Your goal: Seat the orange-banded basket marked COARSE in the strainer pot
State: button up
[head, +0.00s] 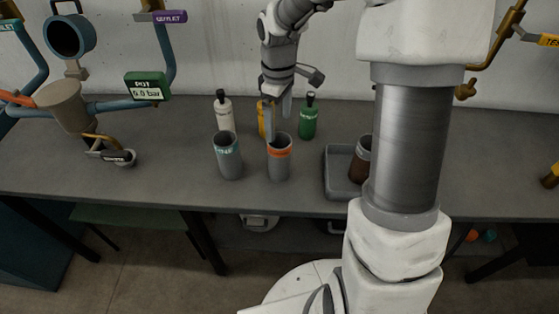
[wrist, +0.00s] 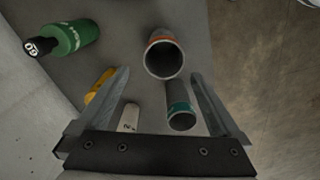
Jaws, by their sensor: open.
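The orange-banded basket (head: 279,164) stands upright on the bench in the head view, an open grey cylinder with an orange band near its rim. In the wrist view it (wrist: 163,58) shows ahead of the fingers, its open mouth toward the camera. My gripper (head: 279,112) is open and empty, just above and behind this basket; in the wrist view its two fingers (wrist: 163,90) are spread wide. The strainer pot (head: 62,105) appears to be the tan vessel in the blue pipework at the left. A teal-banded basket (head: 228,160) stands just left of the orange one.
White (head: 224,112), yellow (head: 262,120) and green (head: 308,118) bottles stand behind the baskets. The bench between pot and baskets is clear.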

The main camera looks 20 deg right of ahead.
aim_at(278, 136)
jog(key=f, duration=0.5)
jog(key=shift+s+a, duration=0.1)
jog(key=shift+s, duration=0.2)
grip_shut()
